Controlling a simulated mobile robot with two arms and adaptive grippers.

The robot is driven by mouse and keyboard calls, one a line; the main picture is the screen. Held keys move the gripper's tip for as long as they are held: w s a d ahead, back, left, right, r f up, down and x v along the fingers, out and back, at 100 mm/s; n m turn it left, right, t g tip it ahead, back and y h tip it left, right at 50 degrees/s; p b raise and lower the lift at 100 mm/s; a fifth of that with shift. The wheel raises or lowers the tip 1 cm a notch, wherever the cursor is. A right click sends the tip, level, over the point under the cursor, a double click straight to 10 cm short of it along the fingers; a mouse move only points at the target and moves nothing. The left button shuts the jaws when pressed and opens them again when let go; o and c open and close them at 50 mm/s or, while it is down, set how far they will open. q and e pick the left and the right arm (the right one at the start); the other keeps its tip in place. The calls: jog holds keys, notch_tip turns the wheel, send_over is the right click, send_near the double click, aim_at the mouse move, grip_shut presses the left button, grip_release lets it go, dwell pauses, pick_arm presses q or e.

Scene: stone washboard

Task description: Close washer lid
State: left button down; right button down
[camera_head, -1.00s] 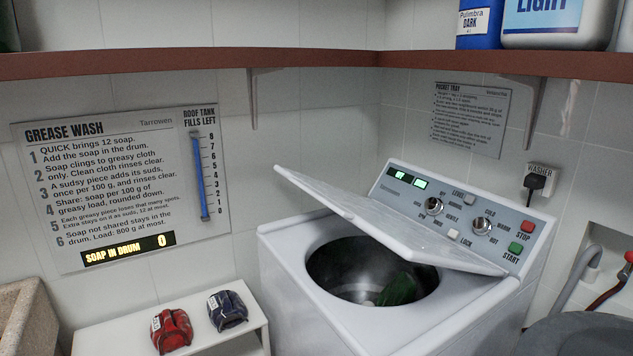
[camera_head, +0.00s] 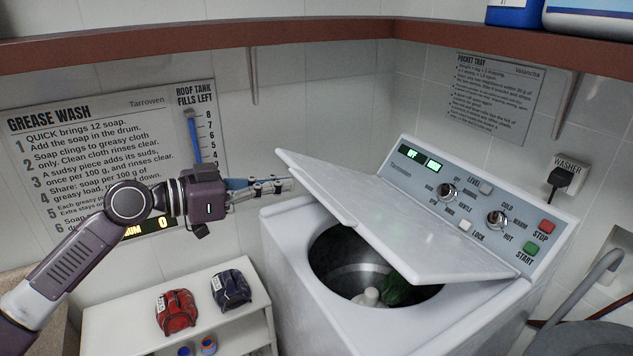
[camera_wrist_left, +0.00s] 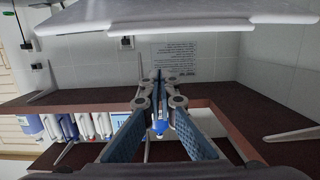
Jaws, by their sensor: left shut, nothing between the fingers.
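The washer (camera_head: 290,285) is a white top-loader with a round drum opening. Its lid (camera_head: 400,215) stands partly open, tilted over the drum, with its raised edge toward the left. A dark green cloth (camera_head: 396,290) lies in the drum. My left gripper (camera_head: 288,184) is shut and empty, at the raised left edge of the lid in the head view; whether it touches cannot be told. In the left wrist view, the shut fingers (camera_wrist_left: 160,78) point ahead and the pale lid (camera_wrist_left: 175,14) spans the top. My right gripper is not in view.
A white shelf unit (camera_head: 110,318) left of the washer holds a red bundle (camera_head: 176,312) and a dark blue bundle (camera_head: 231,289). A brown wall shelf (camera_head: 330,33) runs above. The control panel (camera_head: 470,205) is behind the lid. A wall sign (camera_head: 80,125) hangs at left.

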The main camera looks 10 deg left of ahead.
pick_arm(q)
jog(key=p, duration=0.6)
send_over(326, 200)
jog(key=shift+f, duration=0.25)
jog(key=f, duration=0.1)
jog(key=s+a+f, duration=0.1)
jog(key=f, duration=0.2)
jog(key=shift+s+a+f+p, duration=0.15)
jog(key=shift+a+p, duration=0.15)
jog(key=shift+p, duration=0.05)
